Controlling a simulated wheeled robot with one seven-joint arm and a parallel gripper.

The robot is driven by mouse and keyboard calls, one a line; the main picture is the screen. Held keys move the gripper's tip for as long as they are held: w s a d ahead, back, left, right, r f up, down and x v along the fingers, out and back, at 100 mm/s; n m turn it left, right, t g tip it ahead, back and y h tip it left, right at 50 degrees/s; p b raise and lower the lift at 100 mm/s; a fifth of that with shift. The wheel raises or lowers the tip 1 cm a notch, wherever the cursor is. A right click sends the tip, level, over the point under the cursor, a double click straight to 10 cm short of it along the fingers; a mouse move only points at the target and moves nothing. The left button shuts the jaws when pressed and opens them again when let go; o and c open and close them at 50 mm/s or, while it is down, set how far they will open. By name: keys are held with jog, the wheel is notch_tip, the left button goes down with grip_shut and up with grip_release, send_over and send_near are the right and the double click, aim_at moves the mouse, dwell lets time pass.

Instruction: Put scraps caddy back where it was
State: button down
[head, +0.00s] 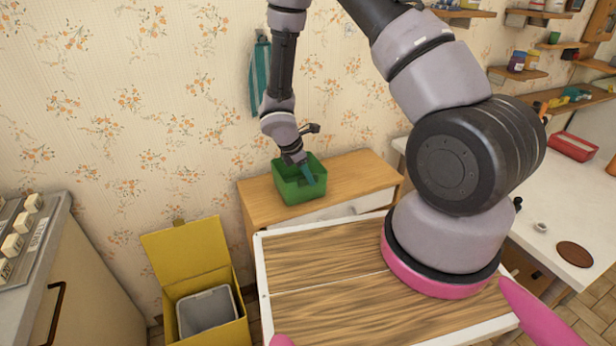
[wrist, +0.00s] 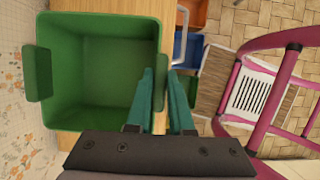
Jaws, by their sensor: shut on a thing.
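The scraps caddy (head: 291,191) is a green, open-topped, box-shaped bin, upright at the left part of the wooden cabinet top (head: 350,178). It looks empty in the wrist view (wrist: 100,22), with a tab on its left side and another on its right. My gripper (head: 311,178) has its teal fingers at the caddy's near right side. In the wrist view my gripper (wrist: 161,76) is shut on the caddy's right rim or tab, with one finger on each side. The caddy's underside is hidden, so I cannot tell whether it rests on the cabinet.
A yellow bin (head: 187,250) with its lid up holds a grey bucket (head: 207,309), left of the cabinet. A teal towel (head: 260,75) hangs on the wall behind. The cabinet top right of the caddy is clear. A white counter (head: 545,200) stands at right.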

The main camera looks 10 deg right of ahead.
jog(key=shift+f, duration=0.15)
jog(key=c, duration=0.8)
grip_release()
jog(key=w+v, duration=0.1)
jog(key=v, duration=1.1)
jog(key=s+d+r+m, duration=0.1)
jog(key=d+r+m, duration=0.35)
jog(key=r, duration=0.65)
jog(key=s+d+r+m+t+y, duration=0.3)
jog(key=s+r+m, duration=0.6)
jog(key=r, duration=0.3)
jog(key=s+d+r+m+t+y, duration=0.3)
jog(key=s+d+r+m, duration=0.1)
jog(key=s+r+m, duration=0.5)
notch_tip(320, 180, up, 5)
jog(key=shift+f+m, duration=0.2)
jog(key=shift+m, duration=0.75)
